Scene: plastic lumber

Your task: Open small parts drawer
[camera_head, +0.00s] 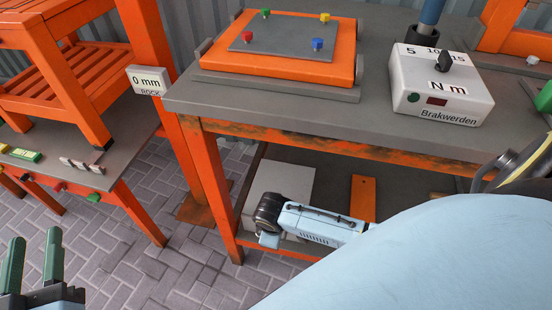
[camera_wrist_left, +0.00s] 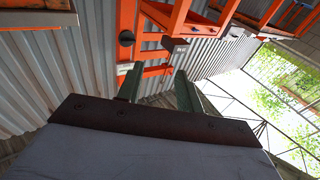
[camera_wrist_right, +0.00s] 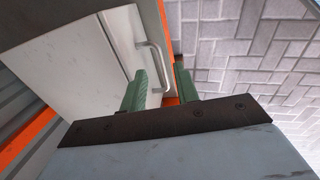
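A pale grey-white drawer unit (camera_head: 283,190) stands on the lower shelf of the orange bench in the head view. My right gripper (camera_wrist_right: 161,75) is open at the handle. The lower part of the handle shows between the green fingers; I cannot tell whether they touch it. The right fingers are not clearly visible in the head view. My left gripper (camera_head: 33,250) is open and empty at the lower left, away from the bench; its fingers also show in the left wrist view (camera_wrist_left: 157,80).
The bench top (camera_head: 300,107) above the drawer unit carries an orange board (camera_head: 235,63) and a torque box (camera_head: 440,85). An orange bench leg (camera_head: 208,185) stands left of the unit. An orange plate (camera_head: 363,197) lies on the shelf. Paved floor (camera_head: 135,255) is clear at left.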

